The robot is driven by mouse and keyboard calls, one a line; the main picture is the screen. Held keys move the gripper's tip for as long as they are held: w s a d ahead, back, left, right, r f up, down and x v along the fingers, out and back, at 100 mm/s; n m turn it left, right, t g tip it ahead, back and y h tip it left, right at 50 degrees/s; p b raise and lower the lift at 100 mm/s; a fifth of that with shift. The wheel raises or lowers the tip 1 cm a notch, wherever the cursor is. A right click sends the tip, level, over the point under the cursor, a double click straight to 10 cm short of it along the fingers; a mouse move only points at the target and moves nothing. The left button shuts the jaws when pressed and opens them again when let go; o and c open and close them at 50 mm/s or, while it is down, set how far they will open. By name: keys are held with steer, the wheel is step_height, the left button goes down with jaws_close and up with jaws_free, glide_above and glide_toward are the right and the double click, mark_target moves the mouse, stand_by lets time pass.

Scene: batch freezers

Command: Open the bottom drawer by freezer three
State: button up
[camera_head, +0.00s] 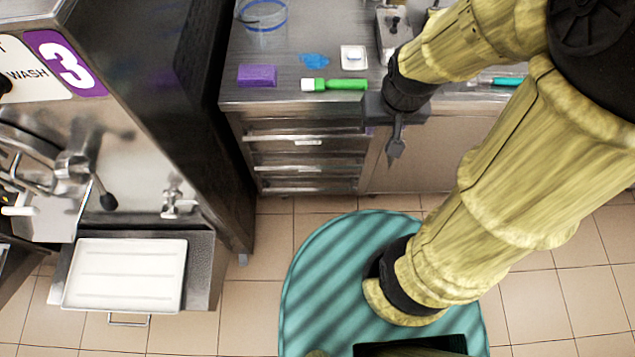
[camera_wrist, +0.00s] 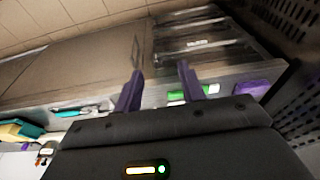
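Freezer three (camera_head: 130,120) stands at the left in the head view, with a purple "3" label. A steel stack of three drawers lies right of it, under the counter. The bottom drawer (camera_head: 305,187) is the lowest front, near the floor, and looks shut. In the wrist view the stack is upside down, with the bottom drawer (camera_wrist: 190,15) towards the top. My gripper (camera_head: 396,150) points down by the counter's front edge, right of and above the bottom drawer. In the wrist view its purple-padded fingers (camera_wrist: 160,88) are apart, with nothing held between them.
The counter (camera_head: 290,92) holds a purple block (camera_head: 257,75), a green-handled brush (camera_head: 335,84) and a small white dish (camera_head: 353,57). A white tray (camera_head: 125,275) sits at the freezer's front. A teal striped mat (camera_head: 320,270) lies on the floor; tiles before the drawers are clear.

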steer(key=shift+s+a, duration=0.1)
steer(key=w+a+f+n+t+b, duration=0.1)
steer(key=w+a+f+b, duration=0.6)
steer(key=f, duration=0.6)
steer(key=w+a+f+n+t+b, duration=0.2)
steer(key=a+f+b, duration=0.3)
steer(key=f+b, duration=0.6)
steer(key=w+a+f+n+t+b, duration=0.1)
steer(key=w+a+f+b, duration=0.45)
steer(key=f, duration=0.95)
steer(key=s+a+f+n+t+h+b, duration=0.1)
steer(key=s+f+n+t+h+b, duration=0.1)
steer(key=f+b, duration=0.6)
steer(key=s+a+f+n+t+h+b, duration=0.2)
steer(key=f+b, duration=0.6)
steer(key=f, duration=0.7)
steer(key=s+a+f+n+t+h+b, duration=0.1)
steer(key=s+f+n+t+h+b, duration=0.2)
steer(key=s+f+n+t+b, duration=0.2)
step_height(320, 180, down, 7)
steer(key=s+b, duration=0.1)
steer(key=b, duration=0.2)
steer(key=shift+s+a+f+t+h+b, duration=0.2)
steer(key=shift+s+a+t+h+b, duration=0.1)
steer(key=shift+a+t+b, duration=0.1)
steer(key=shift+w+d, duration=0.1)
